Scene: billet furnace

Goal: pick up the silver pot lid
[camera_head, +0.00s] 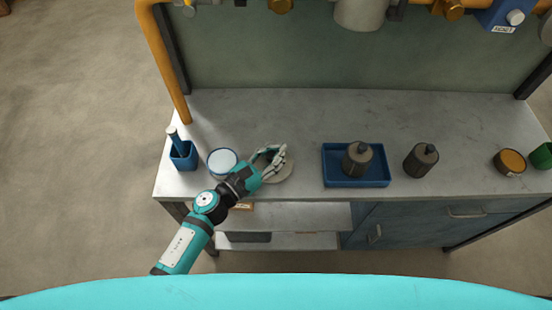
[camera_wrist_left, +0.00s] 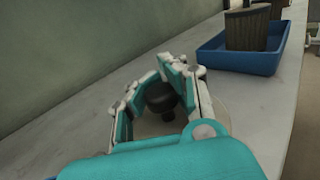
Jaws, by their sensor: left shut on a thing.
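The silver pot lid (camera_head: 286,174) lies at the left part of the grey counter, mostly covered by my left gripper (camera_head: 273,160) in the head view. In the left wrist view its dark round knob (camera_wrist_left: 160,97) stands between the fingers of my left gripper (camera_wrist_left: 173,80). The pale lid disc shows below and beside the knob. My left gripper is shut on the lid's knob from above. The lid looks to be at counter level; I cannot tell whether it is off the surface. My right gripper is not in view.
A white round pot with a blue rim (camera_head: 222,162) stands close left of my gripper, with a blue holder (camera_head: 183,156) beyond. Right are a blue tray (camera_head: 336,180) bearing a dark canister (camera_head: 357,158), another canister (camera_head: 421,160), and an orange-topped can (camera_head: 510,162). The counter (camera_head: 290,115) behind is clear.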

